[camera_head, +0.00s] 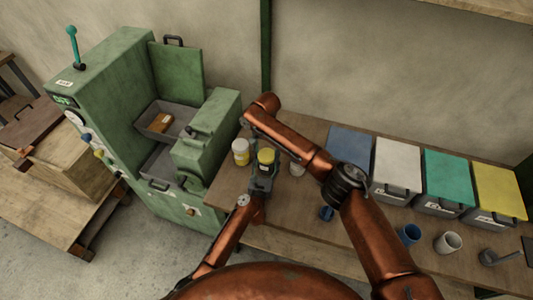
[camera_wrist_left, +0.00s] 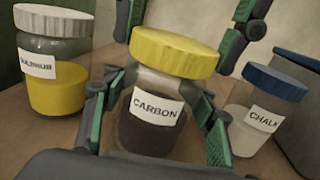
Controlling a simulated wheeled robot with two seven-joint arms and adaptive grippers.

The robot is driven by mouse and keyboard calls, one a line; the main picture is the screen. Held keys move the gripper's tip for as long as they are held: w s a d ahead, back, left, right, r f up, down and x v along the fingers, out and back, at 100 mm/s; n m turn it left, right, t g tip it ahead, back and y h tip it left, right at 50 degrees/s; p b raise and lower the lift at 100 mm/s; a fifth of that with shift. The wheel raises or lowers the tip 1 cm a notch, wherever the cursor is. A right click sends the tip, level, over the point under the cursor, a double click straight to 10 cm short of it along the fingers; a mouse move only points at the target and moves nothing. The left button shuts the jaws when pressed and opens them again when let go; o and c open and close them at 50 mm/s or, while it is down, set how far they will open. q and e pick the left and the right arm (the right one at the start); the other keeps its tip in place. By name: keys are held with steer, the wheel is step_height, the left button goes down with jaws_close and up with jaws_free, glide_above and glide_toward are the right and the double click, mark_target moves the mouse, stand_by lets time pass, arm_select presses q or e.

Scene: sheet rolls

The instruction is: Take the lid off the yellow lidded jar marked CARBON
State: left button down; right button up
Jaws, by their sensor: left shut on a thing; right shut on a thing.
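The CARBON jar (camera_wrist_left: 155,130) is clear with dark contents and a white label. It stands upright in the middle of the left wrist view. Its yellow lid (camera_wrist_left: 176,52) sits on top, with no clear gap below it; the lid also shows in the head view (camera_head: 266,155). My left gripper (camera_head: 262,178) is shut on the jar's body, one finger on each side. My right gripper (camera_wrist_left: 182,40) comes in from above, shut on the lid with a finger at each side. In the head view its fingers are hard to make out.
A SULPHUR jar (camera_wrist_left: 55,85) with a white lid stands close on the left. A CHALK jar (camera_wrist_left: 262,115) with a blue lid stands close on the right. Lidded bins (camera_head: 397,165), a blue cup (camera_head: 409,234) and a white cup (camera_head: 448,242) are further right. A green machine (camera_head: 118,105) stands left.

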steer(key=n, duration=0.6)
steer(key=shift+d, duration=0.15)
steer(key=n, duration=0.3)
steer(key=shift+n, duration=0.3)
steer(key=n, duration=0.3)
steer(key=shift+w+d+n, duration=0.1)
steer(key=shift+n, duration=0.3)
steer(key=n, duration=0.3)
steer(key=shift+n, duration=0.4)
steer(key=n, duration=0.3)
steer(key=shift+w+d+n, duration=0.1)
steer(key=shift+w+n, duration=0.05)
steer(key=shift+n, duration=0.15)
steer(key=n, duration=0.6)
steer(key=shift+w, duration=0.1)
steer(key=shift+a+r, duration=0.2)
steer(key=shift+r, duration=0.1)
steer(key=shift+r, duration=0.9)
